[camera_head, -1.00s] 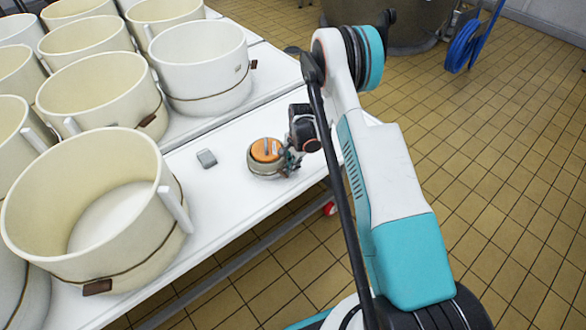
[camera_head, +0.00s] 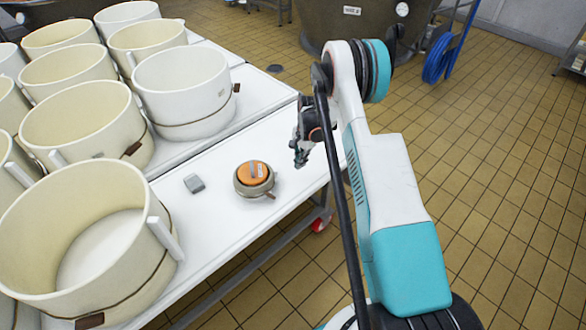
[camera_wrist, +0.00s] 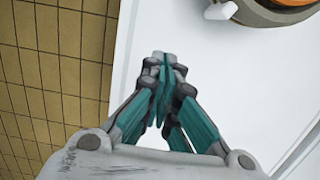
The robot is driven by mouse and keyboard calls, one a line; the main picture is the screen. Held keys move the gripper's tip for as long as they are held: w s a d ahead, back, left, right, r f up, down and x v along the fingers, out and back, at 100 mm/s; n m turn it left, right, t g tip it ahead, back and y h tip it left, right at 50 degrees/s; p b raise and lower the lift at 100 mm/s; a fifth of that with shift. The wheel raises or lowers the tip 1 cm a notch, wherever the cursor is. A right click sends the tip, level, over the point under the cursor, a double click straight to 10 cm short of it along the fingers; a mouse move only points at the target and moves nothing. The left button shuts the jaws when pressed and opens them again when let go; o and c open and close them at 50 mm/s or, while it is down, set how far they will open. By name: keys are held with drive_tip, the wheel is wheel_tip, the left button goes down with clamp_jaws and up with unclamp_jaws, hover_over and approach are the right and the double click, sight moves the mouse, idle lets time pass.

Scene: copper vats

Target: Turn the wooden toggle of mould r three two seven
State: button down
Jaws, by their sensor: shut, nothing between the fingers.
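Cream moulds stand on the white table at left in the head view, bound with thin cords carrying brown wooden toggles. The white mould (camera_head: 182,92) nearest my gripper has a toggle (camera_head: 237,88) sticking out on its right side and a small mark on its wall. The front mould (camera_head: 85,240) has a toggle (camera_head: 90,321) low at its front; another mould (camera_head: 85,125) has a toggle (camera_head: 132,149). I cannot read any number. My gripper (camera_head: 299,158) is right of them above the table's right side, empty; in the wrist view its fingertips (camera_wrist: 163,62) are together.
A round metal device with an orange top (camera_head: 253,178) sits on the table, its edge also in the wrist view (camera_wrist: 252,12). A small grey block (camera_head: 194,183) lies left of it. A dark vat (camera_head: 375,25) and blue hose (camera_head: 440,60) stand behind on the tiled floor.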

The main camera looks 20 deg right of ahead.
drive_tip(key=y+p, duration=0.1)
drive_tip(key=p, duration=0.1)
approach(278, 196)
drive_tip(key=f+b, duration=0.1)
drive_tip(key=b, duration=0.1)
drive_tip(key=w+d+f+b, duration=0.1)
drive_tip(key=b, duration=0.1)
drive_tip(key=shift+d+f, duration=0.15)
drive_tip(key=shift+d, duration=0.15)
drive_tip(key=a+b, duration=0.1)
drive_tip(key=s+a+f, duration=0.1)
drive_tip(key=shift+a+f+b, duration=0.2)
drive_tip(key=shift+a+b, duration=0.15)
drive_tip(key=shift+b, duration=0.05)
drive_tip(key=shift+s+a+f, duration=0.1)
drive_tip(key=shift+a, duration=0.2)
drive_tip(key=shift+s+a+f, duration=0.1)
drive_tip(key=shift+a+f, duration=0.2)
drive_tip(key=shift+f, duration=0.2)
drive_tip(key=shift+x, duration=0.8)
drive_tip(key=shift+d+r, duration=0.15)
